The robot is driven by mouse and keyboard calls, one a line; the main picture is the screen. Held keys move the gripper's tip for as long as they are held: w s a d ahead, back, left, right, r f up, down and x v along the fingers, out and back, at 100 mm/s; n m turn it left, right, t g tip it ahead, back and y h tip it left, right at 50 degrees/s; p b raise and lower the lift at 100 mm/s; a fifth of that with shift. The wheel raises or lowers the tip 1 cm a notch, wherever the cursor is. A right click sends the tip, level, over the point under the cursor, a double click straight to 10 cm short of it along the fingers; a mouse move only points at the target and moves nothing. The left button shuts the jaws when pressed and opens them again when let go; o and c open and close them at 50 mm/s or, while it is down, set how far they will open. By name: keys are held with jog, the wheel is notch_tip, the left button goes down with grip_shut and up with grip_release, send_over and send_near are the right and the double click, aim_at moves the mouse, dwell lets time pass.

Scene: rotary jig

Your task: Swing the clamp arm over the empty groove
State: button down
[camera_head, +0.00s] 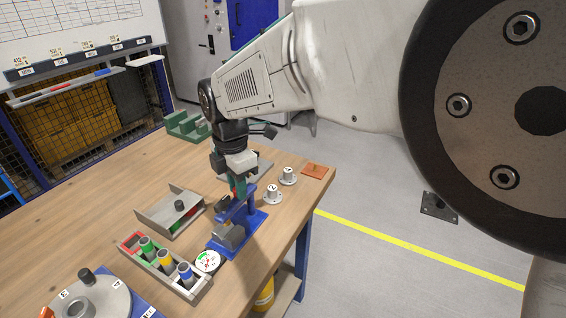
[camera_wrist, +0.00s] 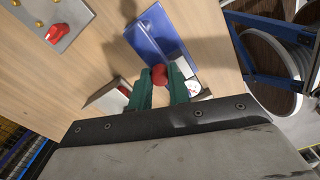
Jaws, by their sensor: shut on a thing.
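My gripper (camera_head: 238,192) points down over a blue fixture (camera_head: 232,243) at the table's right side. In the wrist view my green fingers (camera_wrist: 160,88) are shut on a red round knob (camera_wrist: 159,75). The blue plate (camera_wrist: 158,38) of the fixture lies below the knob. The fingers hide what the knob is fixed to. A grey disc (camera_head: 100,305) with a black knob and a raised ring sits on a blue base at the lower left, cut off by the frame. I cannot clearly make out a clamp arm or an empty groove.
A rack with several coloured cylinders (camera_head: 196,289), a round dial (camera_head: 207,261) and a grey tray (camera_head: 161,219) stand close left of the fixture. Two flanged pieces (camera_head: 272,196) stand to its right near the edge. The wooden table (camera_head: 95,228) is clear at left.

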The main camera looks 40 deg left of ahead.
jog(key=shift+r, duration=0.1)
jog(key=c, duration=1.3)
grip_release()
notch_tip(320, 180, up, 8)
jog(key=shift+f, duration=0.15)
